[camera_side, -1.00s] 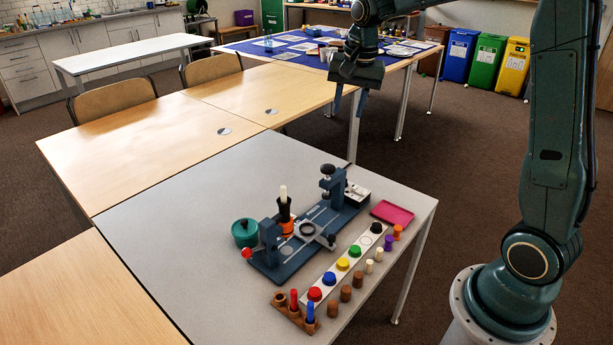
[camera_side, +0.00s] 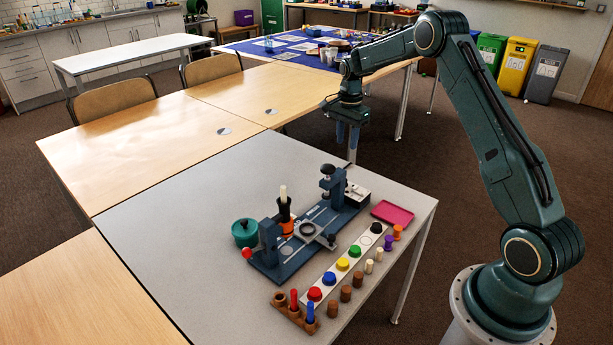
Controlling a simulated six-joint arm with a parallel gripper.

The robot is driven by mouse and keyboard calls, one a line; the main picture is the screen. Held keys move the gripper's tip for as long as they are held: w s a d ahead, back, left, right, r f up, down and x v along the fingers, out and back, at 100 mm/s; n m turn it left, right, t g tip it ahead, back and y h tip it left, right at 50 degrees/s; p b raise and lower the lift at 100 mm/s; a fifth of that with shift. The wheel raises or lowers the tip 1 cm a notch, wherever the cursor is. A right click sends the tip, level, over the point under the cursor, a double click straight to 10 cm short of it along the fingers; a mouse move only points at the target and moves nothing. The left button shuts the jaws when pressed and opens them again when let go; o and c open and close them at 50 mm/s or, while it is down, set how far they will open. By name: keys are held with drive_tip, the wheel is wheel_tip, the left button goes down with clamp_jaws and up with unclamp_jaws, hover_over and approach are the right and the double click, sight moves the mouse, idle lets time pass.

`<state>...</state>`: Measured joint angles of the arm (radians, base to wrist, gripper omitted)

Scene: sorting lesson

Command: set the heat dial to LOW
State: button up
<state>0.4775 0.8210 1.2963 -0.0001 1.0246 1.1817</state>
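A small box with a pale top and dark parts (camera_side: 356,194) sits at the far right end of the blue press fixture (camera_side: 285,268). It may carry the heat dial, but the dial's pointer and any LOW mark are too small to read. My gripper (camera_side: 347,143) is in the air beyond the far end of the grey table, above and behind the box. It points down, its two fingers are apart, and nothing shows between them. It touches nothing.
A white strip with coloured round pieces (camera_side: 331,279), several pegs, a red tray (camera_side: 392,213) and a teal pot (camera_side: 245,232) stand around the fixture. A tall blue post (camera_side: 328,184) rises beside the box. The grey table's left part is clear.

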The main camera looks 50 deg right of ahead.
drive_tip(key=shift+f, duration=0.15)
wheel_tip(320, 180, down, 13)
drive_tip(key=shift+f, duration=0.2)
idle(0.7)
drive_tip(key=c, duration=0.7)
